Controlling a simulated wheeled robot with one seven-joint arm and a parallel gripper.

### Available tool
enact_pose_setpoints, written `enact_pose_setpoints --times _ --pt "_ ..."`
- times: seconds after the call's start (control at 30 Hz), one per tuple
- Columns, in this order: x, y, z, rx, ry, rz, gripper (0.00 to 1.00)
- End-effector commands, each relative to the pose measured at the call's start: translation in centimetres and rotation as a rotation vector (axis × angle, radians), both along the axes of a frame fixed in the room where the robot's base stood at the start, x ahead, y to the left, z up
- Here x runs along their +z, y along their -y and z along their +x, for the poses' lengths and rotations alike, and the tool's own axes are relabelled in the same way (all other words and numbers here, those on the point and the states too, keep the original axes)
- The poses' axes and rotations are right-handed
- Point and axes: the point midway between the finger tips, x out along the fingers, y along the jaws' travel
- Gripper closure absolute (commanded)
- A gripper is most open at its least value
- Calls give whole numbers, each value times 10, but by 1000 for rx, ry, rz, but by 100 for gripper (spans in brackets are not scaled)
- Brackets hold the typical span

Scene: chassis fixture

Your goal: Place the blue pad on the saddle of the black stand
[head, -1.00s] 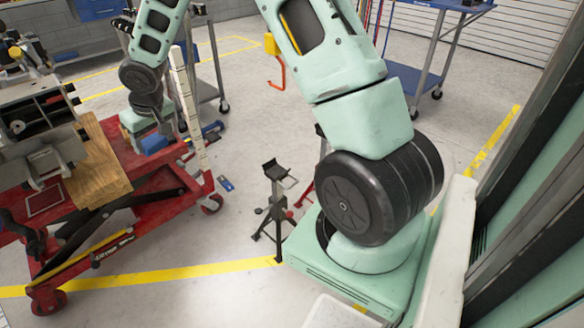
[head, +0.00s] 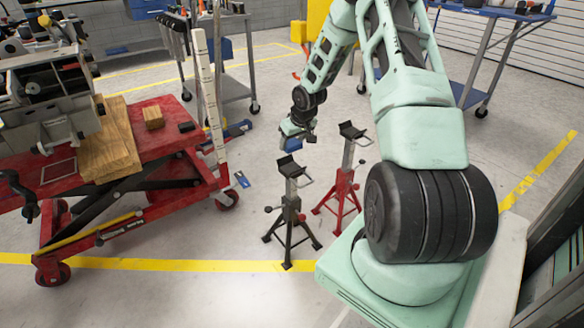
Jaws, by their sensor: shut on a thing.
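The black stand (head: 291,208) stands on the floor in the middle of the view, upright on splayed legs. Its dark saddle (head: 289,167) is on top and looks empty. My gripper (head: 297,138) points down, shut on the blue pad (head: 296,147), which is small and partly hidden by the fingers. In the picture the pad appears just above the black stand's saddle, apart from it; the depth between them is hard to judge.
A red stand (head: 344,187) with a dark saddle stands close at the right of the black one. The red cart (head: 150,165) at left carries a wood block (head: 153,117) and a dark block (head: 187,127). A blue card-like item (head: 242,179) lies on the floor.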

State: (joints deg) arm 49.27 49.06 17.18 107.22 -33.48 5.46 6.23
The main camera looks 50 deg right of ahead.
Motion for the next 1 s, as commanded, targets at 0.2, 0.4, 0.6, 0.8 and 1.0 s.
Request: enact_pose_setpoints --times 0.2,0.4,0.6,0.8,1.0 --pt "-42 -1 0 1 -1 0 64" --pt "-61 -1 0 2 0 -1 64" --pt "-83 -1 1 1 1 -1 64" --pt "-82 0 1 1 1 -1 64" --pt "-85 0 0 1 0 0 30"
